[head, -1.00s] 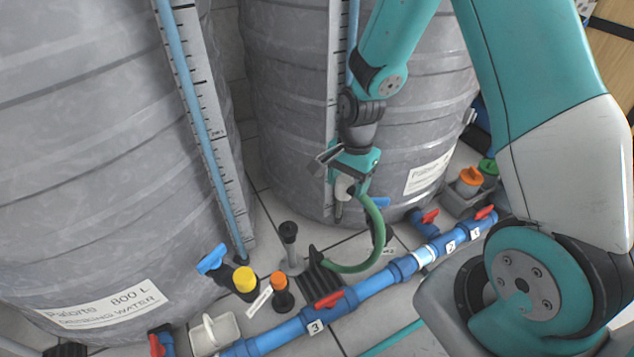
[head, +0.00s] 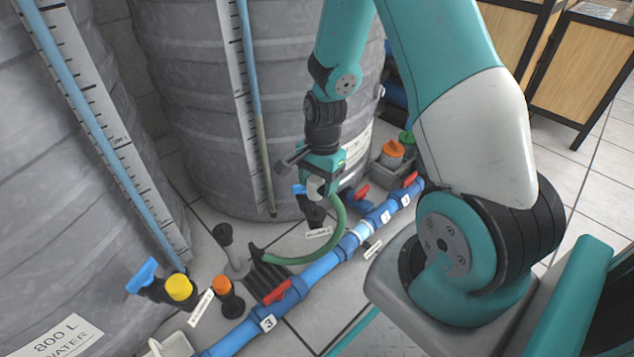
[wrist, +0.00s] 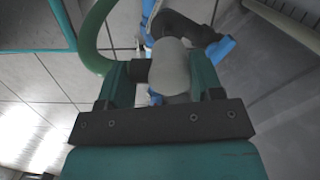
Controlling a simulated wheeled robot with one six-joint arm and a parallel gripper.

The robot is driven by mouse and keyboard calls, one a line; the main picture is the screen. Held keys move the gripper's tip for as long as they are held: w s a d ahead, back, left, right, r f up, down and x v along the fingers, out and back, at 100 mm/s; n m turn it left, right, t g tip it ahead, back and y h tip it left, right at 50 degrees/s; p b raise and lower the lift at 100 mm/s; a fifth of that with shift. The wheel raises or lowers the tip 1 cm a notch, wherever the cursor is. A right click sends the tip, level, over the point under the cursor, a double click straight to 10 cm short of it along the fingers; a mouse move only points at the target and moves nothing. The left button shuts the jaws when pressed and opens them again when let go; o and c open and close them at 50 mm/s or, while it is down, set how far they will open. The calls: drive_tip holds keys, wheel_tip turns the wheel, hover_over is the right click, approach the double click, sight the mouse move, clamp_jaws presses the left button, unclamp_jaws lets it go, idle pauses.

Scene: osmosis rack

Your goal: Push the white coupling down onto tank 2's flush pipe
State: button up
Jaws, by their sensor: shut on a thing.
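The white coupling (head: 316,189) sits between the jaws of my gripper (head: 319,180), which is shut on it. A green hose (head: 338,215) runs from the coupling down to the floor. In the wrist view the coupling (wrist: 172,68) shows as a pale rounded body between both fingers. Just below it in the head view is a dark flush pipe (head: 313,212) with a blue handle (head: 299,189), by the farther tank (head: 200,110). The coupling overlaps the pipe's top; I cannot tell whether they touch. The pipe's tag (head: 318,233) is too small to read.
A blue pipe line (head: 325,266) with red-handled valves crosses the floor in front. A yellow-capped fitting (head: 179,287), an orange-capped fitting (head: 224,286) and a grey upright pipe (head: 229,246) stand at left. A bin with orange and green caps (head: 386,172) stands right of my gripper.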

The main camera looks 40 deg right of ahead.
drive_tip(key=shift+f+b, duration=2.65)
drive_tip(key=shift+f, duration=0.05)
drive_tip(key=shift+r+p, duration=0.1)
drive_tip(key=shift+p, duration=1.05)
drive_tip(key=shift+f, duration=0.5)
drive_tip(key=o, duration=1)
drive_tip(key=shift+c, duration=0.2)
drive_tip(key=shift+r, duration=0.1)
wheel_tip(320, 180, up, 17)
drive_tip(key=d+p, duration=0.2)
drive_tip(key=p, duration=0.7)
drive_tip(key=shift+w+p, duration=0.2)
drive_tip(key=shift+p, duration=0.15)
drive_tip(key=shift+r, duration=0.1)
